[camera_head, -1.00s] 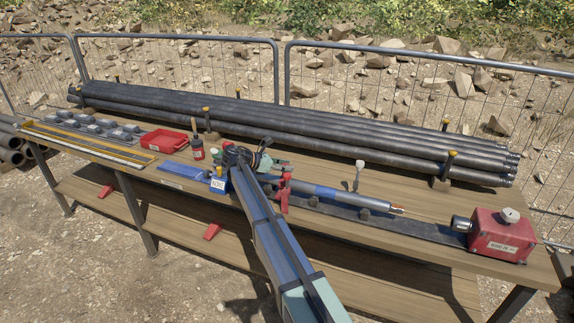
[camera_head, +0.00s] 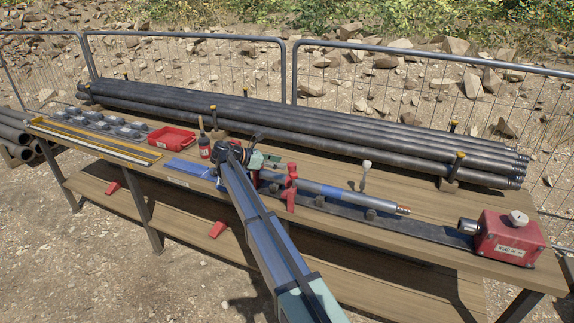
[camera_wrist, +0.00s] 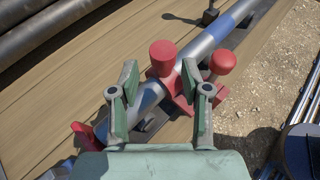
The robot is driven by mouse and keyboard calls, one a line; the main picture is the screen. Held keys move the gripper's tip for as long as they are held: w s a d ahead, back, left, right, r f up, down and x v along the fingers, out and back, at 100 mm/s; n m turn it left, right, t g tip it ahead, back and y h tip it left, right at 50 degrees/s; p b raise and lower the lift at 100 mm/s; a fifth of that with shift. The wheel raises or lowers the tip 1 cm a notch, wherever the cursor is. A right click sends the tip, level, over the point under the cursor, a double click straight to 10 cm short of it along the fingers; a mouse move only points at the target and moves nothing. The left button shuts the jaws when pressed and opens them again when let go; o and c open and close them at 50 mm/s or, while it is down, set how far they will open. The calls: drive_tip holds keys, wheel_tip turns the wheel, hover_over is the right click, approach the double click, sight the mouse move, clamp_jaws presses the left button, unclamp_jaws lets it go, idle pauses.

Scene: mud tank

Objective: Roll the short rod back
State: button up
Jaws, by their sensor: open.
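The short rod, silver with a blue band (camera_head: 335,192) and a copper-coloured tip, lies along the front half of the bench. A red clamp (camera_head: 291,187) stands around it near its left part; the clamp's red knobs also show in the wrist view (camera_wrist: 163,57). My gripper (camera_head: 273,162) is over the rod's left end, left of the clamp. In the wrist view my gripper (camera_wrist: 160,82) is open, with the rod (camera_wrist: 150,97) running diagonally between and below its green fingers. Whether the fingers touch the rod I cannot tell. My arm hides part of the bench.
Long dark pipes (camera_head: 330,125) lie along the back of the bench behind upright pegs. A red box (camera_head: 508,238) stands at the right end. A red tray (camera_head: 172,138), blue cloth (camera_head: 188,168) and bottle (camera_head: 205,147) are to the left. A grey support (camera_head: 365,176) stands behind the rod.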

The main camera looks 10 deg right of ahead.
drive_tip(key=v, duration=0.6)
drive_tip(key=shift+a, duration=0.1)
